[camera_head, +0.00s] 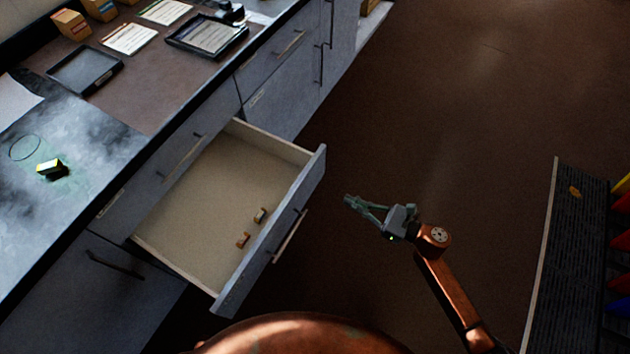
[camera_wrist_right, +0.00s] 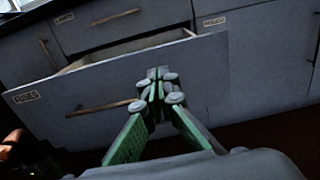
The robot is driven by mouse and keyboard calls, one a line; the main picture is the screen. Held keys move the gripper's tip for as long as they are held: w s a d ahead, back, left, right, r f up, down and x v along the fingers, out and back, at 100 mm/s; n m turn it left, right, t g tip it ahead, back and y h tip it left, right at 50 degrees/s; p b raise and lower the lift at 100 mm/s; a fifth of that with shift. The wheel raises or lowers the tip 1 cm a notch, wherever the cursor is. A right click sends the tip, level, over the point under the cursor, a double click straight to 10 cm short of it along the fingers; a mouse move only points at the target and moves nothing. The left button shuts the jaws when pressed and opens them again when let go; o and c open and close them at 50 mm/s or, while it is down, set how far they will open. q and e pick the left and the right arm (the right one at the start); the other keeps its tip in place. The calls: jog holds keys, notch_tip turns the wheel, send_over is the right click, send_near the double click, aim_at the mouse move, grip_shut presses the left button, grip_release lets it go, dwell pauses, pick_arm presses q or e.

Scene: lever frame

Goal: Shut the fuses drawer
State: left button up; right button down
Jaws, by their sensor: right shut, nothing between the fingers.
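The fuses drawer (camera_head: 313,180) is pulled far out from the cabinet in the head view, with two small brown fuses (camera_head: 260,215) lying inside on its pale bottom. Its front panel shows in the right wrist view (camera_wrist_right: 60,92), with a bar handle (camera_wrist_right: 100,109) and a label (camera_wrist_right: 27,97) at the left. My right gripper (camera_head: 349,203) is shut and empty, in front of the drawer front and apart from it in the head view. In the right wrist view its fingertips (camera_wrist_right: 158,73) overlap the right part of the panel. My left gripper is out of view.
The counter above holds a dark tray (camera_head: 85,70), papers, boxes and a small yellow-green object (camera_head: 50,168). Other closed drawers flank the open one. A dark ribbed mat or panel (camera_head: 580,260) with coloured items stands at the right. The floor between is clear.

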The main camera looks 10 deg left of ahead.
aim_at(305, 179)
jog(key=b+x, duration=0.2)
jog(key=x, duration=1)
jog(key=shift+f, duration=0.15)
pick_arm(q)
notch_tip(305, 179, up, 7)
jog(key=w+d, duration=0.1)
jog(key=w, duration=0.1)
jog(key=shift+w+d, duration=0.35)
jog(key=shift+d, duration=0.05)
pick_arm(e)
jog(key=shift+w+a, duration=0.25)
jog(key=shift+a, duration=0.35)
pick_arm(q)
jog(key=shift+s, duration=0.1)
